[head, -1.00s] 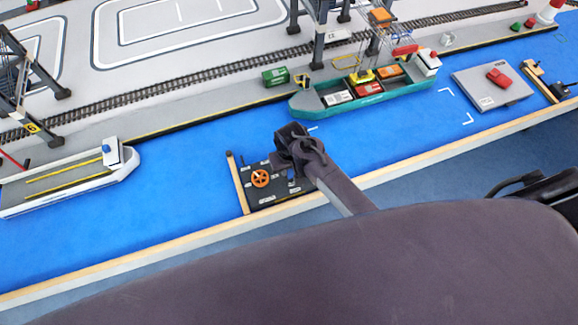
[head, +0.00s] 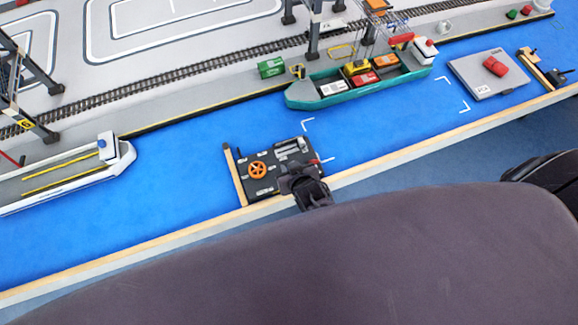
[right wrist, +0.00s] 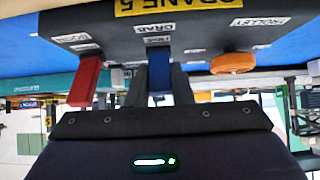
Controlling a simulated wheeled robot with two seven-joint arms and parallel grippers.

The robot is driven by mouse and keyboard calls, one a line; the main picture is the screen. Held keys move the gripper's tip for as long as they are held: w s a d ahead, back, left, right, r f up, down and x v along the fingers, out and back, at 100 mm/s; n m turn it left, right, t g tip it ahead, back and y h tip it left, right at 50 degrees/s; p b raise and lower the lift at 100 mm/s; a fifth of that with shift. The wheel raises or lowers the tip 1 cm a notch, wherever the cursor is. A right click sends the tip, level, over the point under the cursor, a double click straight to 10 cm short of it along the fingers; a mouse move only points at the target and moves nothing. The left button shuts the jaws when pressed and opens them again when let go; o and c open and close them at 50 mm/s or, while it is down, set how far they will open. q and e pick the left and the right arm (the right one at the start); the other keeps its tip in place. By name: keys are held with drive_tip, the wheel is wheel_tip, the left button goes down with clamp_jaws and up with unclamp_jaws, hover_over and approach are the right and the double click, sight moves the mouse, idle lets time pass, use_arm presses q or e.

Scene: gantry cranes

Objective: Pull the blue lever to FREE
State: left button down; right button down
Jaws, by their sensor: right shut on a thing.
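The black control box (head: 280,158) stands at the front edge of the blue water surface. The right wrist view shows its yellow CRANE 5 plate (right wrist: 158,7). The blue lever (right wrist: 159,75) sticks out of the box between the fingers of my right gripper (right wrist: 162,90), which is shut on it. In the head view my right gripper (head: 305,183) is at the box's near side and hides the blue lever. My left gripper is not in view.
An orange handwheel (head: 258,171) and a red lever (right wrist: 86,82) are on the same box, on either side of the blue lever. A wooden strip (head: 235,176) borders the box on the left. A teal ship (head: 330,94) lies behind, with open water between.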

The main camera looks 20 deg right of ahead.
drive_tip(key=shift+s+f+t+b, duration=0.15)
drive_tip(key=shift+s+t+b, duration=0.15)
drive_tip(key=shift+t+b, duration=0.35)
drive_tip(key=c, duration=1.3)
unclamp_jaws()
drive_tip(key=b+v, duration=0.1)
drive_tip(key=v, duration=0.5)
drive_tip(key=shift+s, duration=0.45)
drive_tip(key=shift+s+r, duration=0.35)
drive_tip(key=shift+r, duration=0.1)
